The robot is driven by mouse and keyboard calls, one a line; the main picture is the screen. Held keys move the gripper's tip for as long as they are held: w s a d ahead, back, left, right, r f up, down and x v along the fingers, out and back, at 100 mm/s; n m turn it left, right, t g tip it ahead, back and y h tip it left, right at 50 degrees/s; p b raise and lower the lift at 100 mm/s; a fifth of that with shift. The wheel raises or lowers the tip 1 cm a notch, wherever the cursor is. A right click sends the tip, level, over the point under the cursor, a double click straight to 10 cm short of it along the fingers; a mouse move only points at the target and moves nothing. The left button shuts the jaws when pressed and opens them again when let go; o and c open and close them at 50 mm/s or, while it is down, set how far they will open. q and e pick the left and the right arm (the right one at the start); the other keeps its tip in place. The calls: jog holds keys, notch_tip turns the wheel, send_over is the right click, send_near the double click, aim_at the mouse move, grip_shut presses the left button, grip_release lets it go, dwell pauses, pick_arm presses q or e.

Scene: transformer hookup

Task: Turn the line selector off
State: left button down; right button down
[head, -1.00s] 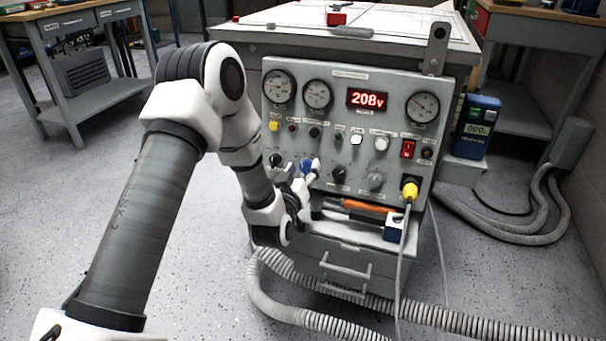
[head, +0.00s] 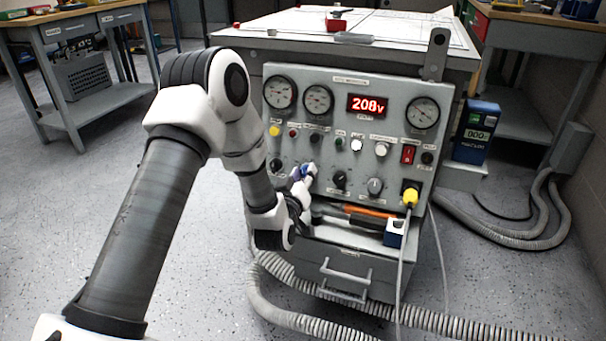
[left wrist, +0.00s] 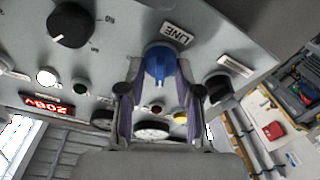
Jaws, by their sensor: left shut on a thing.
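The line selector is a blue knob (left wrist: 160,62) on the grey control panel (head: 350,160), beside an upside-down LINE label (left wrist: 178,33) in the left wrist view. My left gripper (left wrist: 160,80) has a finger on each side of the knob and is shut on it. The knob's grip bar runs roughly in line with the fingers in that view. In the head view my left gripper (head: 301,178) reaches the lower left of the panel and mostly covers the knob. I cannot read which mark the knob points to. My right gripper is out of view.
The display (head: 367,104) reads 208v. A black knob (left wrist: 70,25) is near the blue one. A yellow plug (head: 410,197) with a cable hangs at the panel's lower right. An open shelf below holds an orange-handled tool (head: 369,211). A ribbed hose (head: 330,292) crosses the floor.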

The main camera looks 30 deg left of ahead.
pick_arm(q)
jog(key=n, duration=0.3)
jog(key=n+g, duration=0.1)
jog(key=n, duration=0.3)
jog(key=shift+a+y+p, duration=0.1)
jog(key=shift+y+p, duration=0.2)
jog(key=shift+y, duration=0.1)
jog(key=shift+n+g, duration=0.3)
jog(key=c, duration=0.8)
grip_release()
jog(key=shift+f, duration=0.1)
jog(key=v, duration=1.2)
jog(key=shift+f, duration=0.1)
